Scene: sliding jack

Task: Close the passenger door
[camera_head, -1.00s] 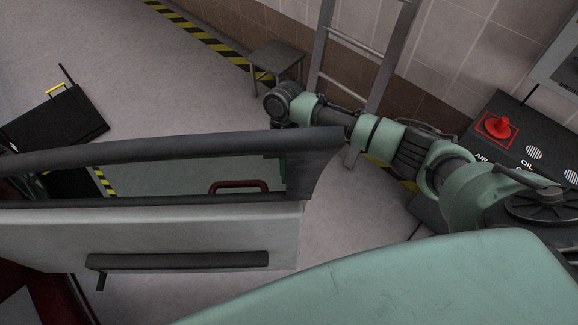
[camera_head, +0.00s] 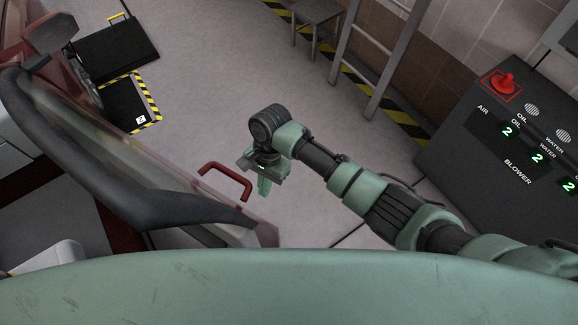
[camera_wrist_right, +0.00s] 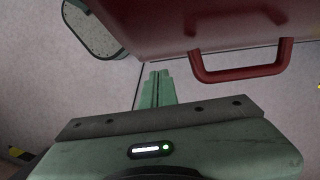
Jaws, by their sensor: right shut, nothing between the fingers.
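The passenger door shows in the head view at left, with a dark window frame (camera_head: 160,207), glass and a red outside handle (camera_head: 228,177). It seems to stand at an angle to the car, but its hinge gap is hard to see. My right gripper (camera_head: 264,187) is shut and empty on the outer side of the door, close to the handle. In the right wrist view the shut fingers (camera_wrist_right: 156,88) point toward the red door panel (camera_wrist_right: 170,25). The handle (camera_wrist_right: 240,70) is right of them, apart from them. My left gripper is out of view.
A mirror (camera_wrist_right: 93,27) hangs at the upper left of the wrist view. A control console (camera_head: 490,150) with a red knob stands at right. A ladder (camera_head: 375,60) and stool (camera_head: 316,18) are at the back. The floor between door and console is clear.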

